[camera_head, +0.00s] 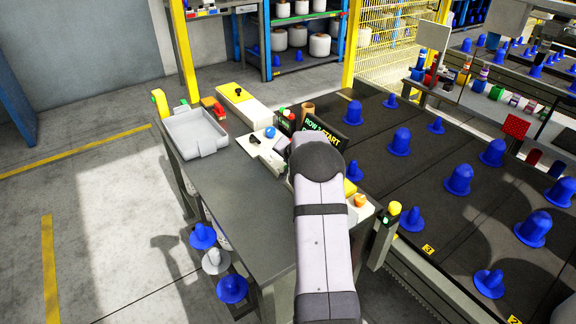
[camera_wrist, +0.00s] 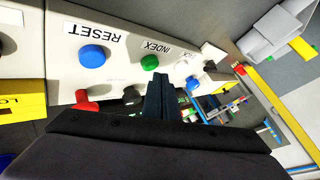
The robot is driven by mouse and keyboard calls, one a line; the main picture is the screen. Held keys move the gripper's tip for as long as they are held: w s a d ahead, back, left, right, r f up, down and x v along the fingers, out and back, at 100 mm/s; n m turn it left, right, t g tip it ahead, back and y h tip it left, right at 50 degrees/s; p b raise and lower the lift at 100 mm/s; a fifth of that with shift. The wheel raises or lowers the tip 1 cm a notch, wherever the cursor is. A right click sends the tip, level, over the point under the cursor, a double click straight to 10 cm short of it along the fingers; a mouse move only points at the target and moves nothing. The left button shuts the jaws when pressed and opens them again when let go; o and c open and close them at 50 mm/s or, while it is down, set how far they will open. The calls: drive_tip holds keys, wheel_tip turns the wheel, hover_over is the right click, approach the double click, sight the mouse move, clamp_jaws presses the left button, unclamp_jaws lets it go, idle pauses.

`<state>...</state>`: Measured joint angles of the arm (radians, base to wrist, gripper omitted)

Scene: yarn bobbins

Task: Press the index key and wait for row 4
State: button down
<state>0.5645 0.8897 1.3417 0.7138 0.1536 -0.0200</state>
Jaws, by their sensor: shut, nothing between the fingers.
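In the wrist view, the index key is a green button (camera_wrist: 150,62) on a white panel (camera_wrist: 120,25), beside an upside-down INDEX label. My gripper (camera_wrist: 163,79) is shut and empty. Its fingertips show just below and right of the green button; I cannot tell whether they touch it. In the head view, my arm (camera_head: 322,240) reaches over the bench and hides the fingertips and much of the panel. A dark display (camera_head: 323,134) beyond the wrist reads "ROW 3 START", partly covered.
A blue RESET button (camera_wrist: 92,56) sits left of the green one. A grey tray (camera_head: 196,132) stands at the bench's left; blue bobbins (camera_head: 459,179) stand on the dark deck at right.

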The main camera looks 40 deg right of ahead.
drive_tip(key=shift+r, duration=0.15)
wheel_tip(320, 180, up, 5)
drive_tip(key=p, duration=0.4)
drive_tip(key=shift+p, duration=0.3)
idle(3.6)
drive_tip(key=s+a+r+n+g+y+p, duration=0.15)
drive_tip(key=s+a, duration=0.25)
drive_tip(key=a, duration=0.4)
drive_tip(key=s+a+r+n+g+y, duration=0.1)
drive_tip(key=s+a+r+n, duration=0.2)
drive_tip(key=a, duration=0.6)
drive_tip(key=s+a+r+n+g+y+p, duration=0.1)
drive_tip(key=s+a+n+y, duration=0.15)
drive_tip(key=s+a, duration=0.45)
drive_tip(key=s+a+n+g+p, duration=0.1)
drive_tip(key=s+a, duration=0.4)
drive_tip(key=s, duration=0.7)
drive_tip(key=s+a+n+g+h+p, duration=0.1)
drive_tip(key=s+a+n+g, duration=0.3)
drive_tip(key=s, duration=0.8)
drive_tip(key=shift+a+n, duration=0.9)
drive_tip(key=shift+a, duration=0.05)
drive_tip(key=shift+w, duration=0.1)
